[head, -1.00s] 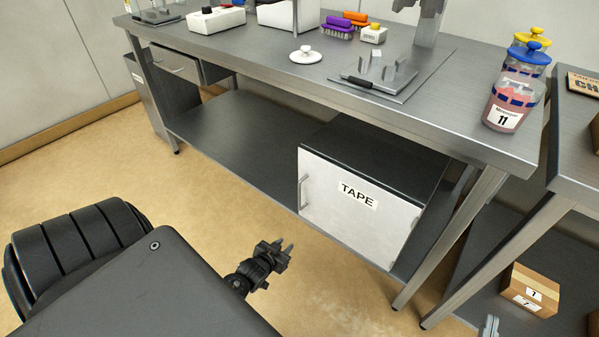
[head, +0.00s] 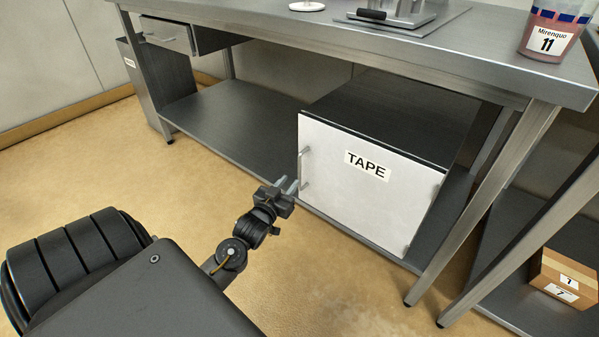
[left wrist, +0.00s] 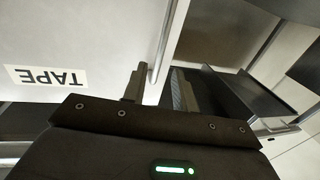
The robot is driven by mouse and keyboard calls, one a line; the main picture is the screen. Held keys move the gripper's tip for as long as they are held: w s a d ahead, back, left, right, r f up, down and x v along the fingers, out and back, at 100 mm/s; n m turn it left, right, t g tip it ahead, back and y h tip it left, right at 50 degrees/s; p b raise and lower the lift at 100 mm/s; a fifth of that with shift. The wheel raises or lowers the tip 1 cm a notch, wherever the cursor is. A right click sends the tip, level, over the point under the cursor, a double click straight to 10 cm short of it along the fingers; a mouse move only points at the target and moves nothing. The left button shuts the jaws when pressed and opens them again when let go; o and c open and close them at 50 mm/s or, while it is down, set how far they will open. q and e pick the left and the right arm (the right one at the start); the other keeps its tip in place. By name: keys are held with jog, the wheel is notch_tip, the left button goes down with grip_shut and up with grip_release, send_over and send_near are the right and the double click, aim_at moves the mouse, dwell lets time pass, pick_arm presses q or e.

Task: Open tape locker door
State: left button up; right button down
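The tape locker (head: 385,115) is a dark box on the lower shelf of the steel bench. Its white door (head: 365,200), labelled TAPE, is shut. A vertical silver bar handle (head: 304,168) is on the door's left edge in the head view. My left gripper (head: 287,184) is just in front of the handle's lower part. In the left wrist view, the left gripper (left wrist: 158,88) is open with a finger on each side of the handle (left wrist: 162,45). I cannot tell whether either finger touches it. The label is upside down there. My right gripper is not in view.
The bench top (head: 300,34) overhangs the locker, and a bench leg (head: 485,200) stands to its right. A cardboard box (head: 566,278) sits on a low shelf at the right. The shelf left of the locker and the floor before it are clear.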

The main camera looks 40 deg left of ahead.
aim_at(299, 171)
pick_arm(q)
jog(key=b+x, duration=0.2)
jog(key=x, duration=0.6)
grip_shut()
